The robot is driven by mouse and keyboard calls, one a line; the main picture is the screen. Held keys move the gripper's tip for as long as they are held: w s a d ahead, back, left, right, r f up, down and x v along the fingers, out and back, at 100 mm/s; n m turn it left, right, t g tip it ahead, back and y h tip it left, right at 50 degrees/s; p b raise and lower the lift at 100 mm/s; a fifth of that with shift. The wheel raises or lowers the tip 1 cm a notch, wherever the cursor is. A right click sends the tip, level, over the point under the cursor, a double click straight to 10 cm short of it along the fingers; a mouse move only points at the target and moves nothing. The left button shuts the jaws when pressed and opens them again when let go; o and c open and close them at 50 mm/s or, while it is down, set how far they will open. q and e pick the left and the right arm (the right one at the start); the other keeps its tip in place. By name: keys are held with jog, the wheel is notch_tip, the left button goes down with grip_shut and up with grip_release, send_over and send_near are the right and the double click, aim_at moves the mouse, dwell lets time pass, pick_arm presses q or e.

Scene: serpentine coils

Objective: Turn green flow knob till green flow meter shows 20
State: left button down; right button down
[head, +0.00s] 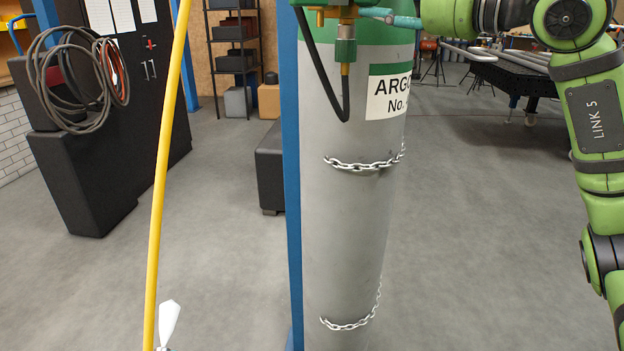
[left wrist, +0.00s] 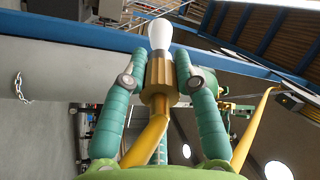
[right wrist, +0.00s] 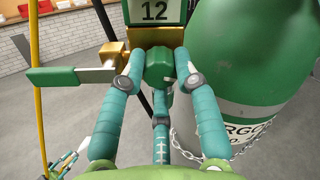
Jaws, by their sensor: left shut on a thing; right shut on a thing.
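The green flow knob (right wrist: 158,69) sits between the fingertips of my right gripper (right wrist: 160,60), which is shut on it in the right wrist view. The green flow meter (right wrist: 155,11) above it shows 12; its top is cut off. In the head view, a teal finger of my right gripper reaches in at the top beside the regulator (head: 342,45). My left gripper (left wrist: 159,68) is shut on the brass body of a welding torch (left wrist: 160,77) with a white nozzle and yellow hose. The white nozzle also shows at the bottom of the head view (head: 169,323).
The grey argon cylinder (head: 345,230), chained to a blue post (head: 293,200), stands below the regulator. A brass valve with a green lever (right wrist: 65,77) sticks out left of the knob. A yellow hose (head: 165,150) hangs at the left. Open floor lies on both sides.

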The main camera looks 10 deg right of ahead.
pick_arm(q)
jog(key=shift+f+b, duration=0.55)
jog(key=shift+f, duration=0.1)
jog(key=shift+f+b, duration=0.45)
jog(key=shift+b, duration=0.05)
pick_arm(e)
jog(key=m, duration=1.1)
jog(key=shift+m, duration=0.4)
jog(key=c, duration=0.9)
grip_release()
jog(key=shift+a+h, duration=0.1)
jog(key=shift+h, duration=0.3)
jog(key=shift+s, duration=0.1)
jog(key=v, duration=1.2)
jog(key=shift+f, duration=0.15)
